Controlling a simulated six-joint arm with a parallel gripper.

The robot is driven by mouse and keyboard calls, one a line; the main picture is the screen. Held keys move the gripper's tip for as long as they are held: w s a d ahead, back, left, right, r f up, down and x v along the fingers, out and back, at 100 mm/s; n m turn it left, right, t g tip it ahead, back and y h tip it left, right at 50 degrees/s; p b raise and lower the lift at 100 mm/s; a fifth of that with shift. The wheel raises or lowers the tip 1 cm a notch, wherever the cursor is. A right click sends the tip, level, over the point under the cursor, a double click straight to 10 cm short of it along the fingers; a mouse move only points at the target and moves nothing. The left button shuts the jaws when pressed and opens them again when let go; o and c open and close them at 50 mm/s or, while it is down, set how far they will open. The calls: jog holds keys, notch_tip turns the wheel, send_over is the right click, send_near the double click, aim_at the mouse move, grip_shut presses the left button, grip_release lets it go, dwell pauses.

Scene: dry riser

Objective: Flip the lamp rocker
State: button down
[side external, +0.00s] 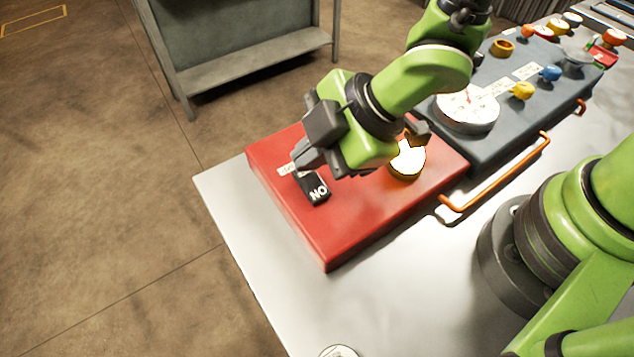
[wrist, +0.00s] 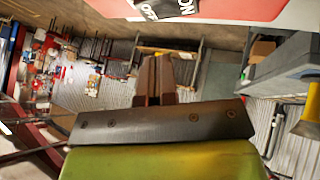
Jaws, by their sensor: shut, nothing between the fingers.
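The lamp rocker (side external: 315,190) is a black switch on top of the red box (side external: 350,225), with a white "ON" label on its near part. The rocker also shows at the top edge of the wrist view (wrist: 167,8), with "ON" and "OFF" lettering. My gripper (side external: 301,166) is shut and empty, with its tips at the far end of the rocker in the side view. I cannot tell whether they touch it. The fingers also show in the wrist view (wrist: 156,78).
A grey panel (side external: 505,130) with a dial (side external: 467,108), coloured knobs and an orange handle (side external: 497,180) stands right of the red box. A grey shelf unit (side external: 240,50) stands behind.

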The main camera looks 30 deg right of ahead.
aim_at(310, 184)
jog(key=shift+w+r, duration=0.15)
jog(key=shift+r, duration=0.6)
jog(key=shift+w+r, duration=0.15)
jog(key=shift+r, duration=0.6)
jog(key=d+r+m+t+h, duration=0.3)
jog(key=d+r+m+h, duration=0.1)
jog(key=d+r+m, duration=0.85)
jog(key=s+d+r+m, duration=0.4)
jog(key=s+d+m, duration=0.2)
jog(key=s, duration=0.5)
jog(key=shift+s+d+r+m+g, duration=0.15)
jog(key=shift+d+r+m+g, duration=0.2)
jog(key=shift+m, duration=0.8)
